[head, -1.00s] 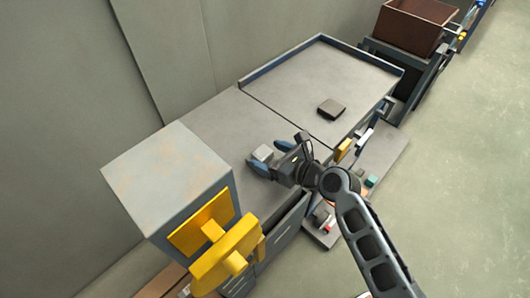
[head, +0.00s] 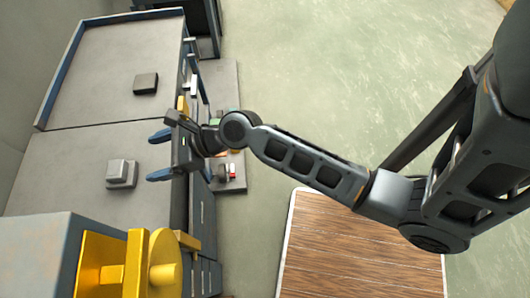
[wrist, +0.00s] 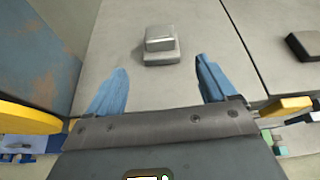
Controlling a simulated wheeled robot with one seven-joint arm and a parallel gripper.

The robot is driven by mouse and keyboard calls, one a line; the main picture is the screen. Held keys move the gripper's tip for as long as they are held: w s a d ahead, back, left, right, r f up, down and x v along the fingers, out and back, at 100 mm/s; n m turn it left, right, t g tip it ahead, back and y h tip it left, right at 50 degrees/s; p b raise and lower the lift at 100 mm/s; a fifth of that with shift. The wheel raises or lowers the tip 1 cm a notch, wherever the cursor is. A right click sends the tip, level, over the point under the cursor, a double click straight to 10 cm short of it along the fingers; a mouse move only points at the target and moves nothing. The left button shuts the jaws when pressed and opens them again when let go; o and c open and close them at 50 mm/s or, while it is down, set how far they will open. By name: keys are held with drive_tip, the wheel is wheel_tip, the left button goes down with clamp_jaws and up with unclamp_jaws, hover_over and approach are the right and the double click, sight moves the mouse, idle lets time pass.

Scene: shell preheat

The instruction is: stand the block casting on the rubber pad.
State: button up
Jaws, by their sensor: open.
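In the wrist view the casting lies beyond the fingertips, roughly midway between the fingers, touching neither.
A dark slab (head: 146,83) lies on the far bench section, past the seam. A grey cabinet with yellow fittings (head: 110,272) stands at the near end. Small coloured items (head: 231,170) lie on a low shelf beside the bench. A wood-topped surface (head: 360,250) is at lower right.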

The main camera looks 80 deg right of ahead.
drive_tip(key=s+n+h, duration=0.4)
drive_tip(key=s+n, duration=0.9)
drive_tip(key=s, duration=0.4)
drive_tip(key=s+a+r+n+t, duration=0.2)
drive_tip(key=s+r+n, duration=0.9)
drive_tip(key=n, duration=0.7)
wheel_tip(320, 180, up, 3)
drive_tip(key=shift+s+a+r+n, duration=0.1)
drive_tip(key=shift+s+a+n, duration=0.2)
drive_tip(key=shift+a, duration=0.35)
drive_tip(key=shift+a, duration=0.1)
